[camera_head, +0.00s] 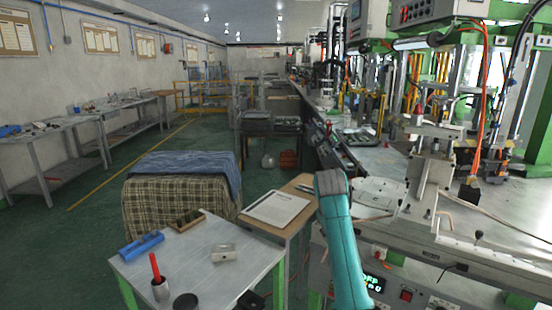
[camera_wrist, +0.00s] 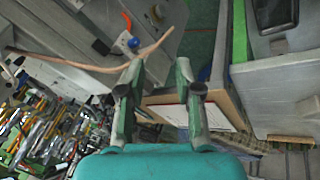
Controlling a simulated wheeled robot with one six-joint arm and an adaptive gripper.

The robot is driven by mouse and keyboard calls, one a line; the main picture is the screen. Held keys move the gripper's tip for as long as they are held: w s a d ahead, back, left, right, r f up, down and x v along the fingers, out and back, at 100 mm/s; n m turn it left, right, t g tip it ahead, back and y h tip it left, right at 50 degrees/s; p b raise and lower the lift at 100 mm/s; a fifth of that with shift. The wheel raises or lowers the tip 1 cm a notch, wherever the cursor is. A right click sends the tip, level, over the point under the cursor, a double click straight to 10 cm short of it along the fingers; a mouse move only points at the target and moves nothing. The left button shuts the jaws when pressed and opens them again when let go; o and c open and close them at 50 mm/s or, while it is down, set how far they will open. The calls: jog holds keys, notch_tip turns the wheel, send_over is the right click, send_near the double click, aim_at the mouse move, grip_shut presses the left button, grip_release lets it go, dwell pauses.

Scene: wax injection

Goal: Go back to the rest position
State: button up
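My gripper (camera_wrist: 159,82) shows in the wrist view with its two fingers apart and nothing between them. A curved tan hose or cable passes behind the left finger in that view. In the head view my teal arm rises at the lower centre, in front of the machine bench; the gripper fingers cannot be made out there. The wrist view is tilted, with a clipboard's white sheet (camera_wrist: 221,118) behind and right of the fingers.
Machines (camera_head: 480,130) crowd the right. Green floor (camera_head: 70,260) is clear at left.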

jog(key=s+d+f+t, duration=0.1)
jog(key=s+f, duration=0.4)
jog(key=f, duration=0.7)
jog(key=s+f+t, duration=0.1)
jog(key=s+f, duration=0.4)
jog(key=f, duration=0.7)
jog(key=s+f+m+t+y, duration=0.1)
jog(key=s+f, duration=0.5)
jog(key=s, duration=0.3)
jog(key=s+f+t, duration=0.2)
jog(key=s+f, duration=0.3)
jog(key=s, duration=0.4)
jog(key=s+r+m+t+y, duration=0.1)
jog(key=s+r+t, duration=0.15)
jog(key=s, duration=2.05)
jog(key=s+r+m+t, duration=0.2)
jog(key=s+r, duration=1.5)
jog(key=r, duration=0.1)
jog(key=shift+d+r+t, duration=0.15)
jog(key=shift+d+t, duration=0.15)
jog(key=shift+t, duration=0.05)
